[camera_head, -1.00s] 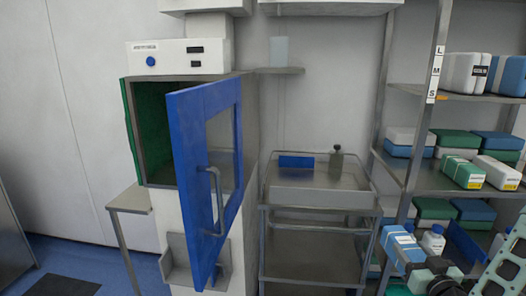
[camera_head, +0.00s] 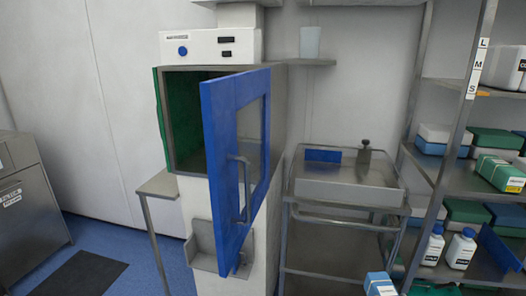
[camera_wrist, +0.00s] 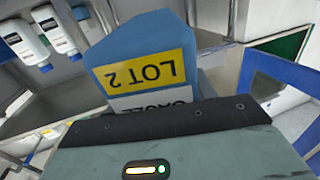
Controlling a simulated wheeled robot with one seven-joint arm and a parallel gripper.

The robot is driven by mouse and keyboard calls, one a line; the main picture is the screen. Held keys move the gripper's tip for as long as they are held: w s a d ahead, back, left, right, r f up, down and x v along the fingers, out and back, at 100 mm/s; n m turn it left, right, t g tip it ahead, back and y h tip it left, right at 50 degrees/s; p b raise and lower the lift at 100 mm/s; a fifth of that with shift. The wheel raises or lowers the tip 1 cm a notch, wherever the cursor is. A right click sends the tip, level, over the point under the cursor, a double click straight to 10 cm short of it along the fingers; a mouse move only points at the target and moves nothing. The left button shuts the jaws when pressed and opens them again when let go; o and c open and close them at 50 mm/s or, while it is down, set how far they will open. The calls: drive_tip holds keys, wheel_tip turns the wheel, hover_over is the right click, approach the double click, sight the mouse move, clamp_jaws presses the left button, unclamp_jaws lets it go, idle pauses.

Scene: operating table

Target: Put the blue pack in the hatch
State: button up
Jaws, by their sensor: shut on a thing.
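The blue pack (camera_head: 379,284) shows at the bottom edge of the head view, with only its upper part in frame. In the wrist view the pack (camera_wrist: 140,50) has a yellow label reading LOT 2 and a white label below it. My gripper (camera_wrist: 155,122) is shut on the pack; its body covers the pack's near end. The hatch (camera_head: 185,122) is a box with a dark opening and green inner side at centre left. Its blue windowed door (camera_head: 232,170) stands swung open. The pack is to the right of the door and lower, apart from it.
A steel trolley (camera_head: 345,193) stands right of the hatch. Shelves (camera_head: 455,180) with packs and white bottles (camera_head: 461,248) fill the right. A small side table (camera_head: 158,184) and a steel cabinet (camera_head: 30,195) are at left.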

drive_tip(key=shift+w+r+p, duration=0.1)
drive_tip(key=shift+r+p, duration=1.2)
drive_tip(key=shift+r, duration=0.25)
drive_tip(key=shift+d+f, duration=0.15)
